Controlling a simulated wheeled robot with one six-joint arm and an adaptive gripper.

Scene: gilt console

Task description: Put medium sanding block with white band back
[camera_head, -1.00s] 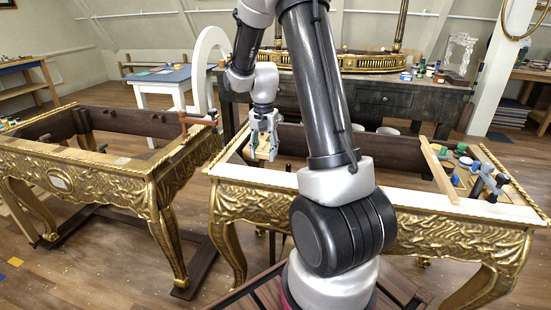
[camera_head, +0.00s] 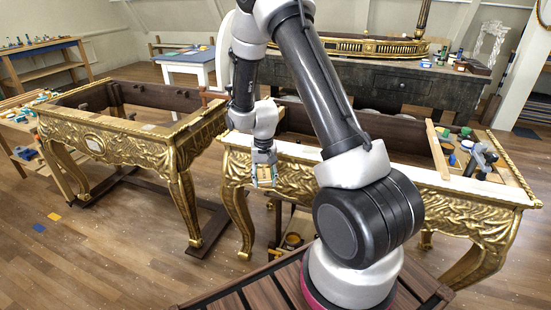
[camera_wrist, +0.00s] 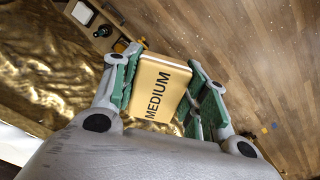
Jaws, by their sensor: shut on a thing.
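The medium sanding block (camera_wrist: 160,88) is a yellow-tan block with "MEDIUM" in dark letters on the face toward the wrist camera. The block is small and partly hidden by the fingers there.
A second gilt console (camera_head: 120,145) stands at the left. A clamp (camera_head: 481,158) and several small jars sit on the right console's right end. A dark workbench (camera_head: 385,85) stands behind. Wooden floor is open at lower left.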

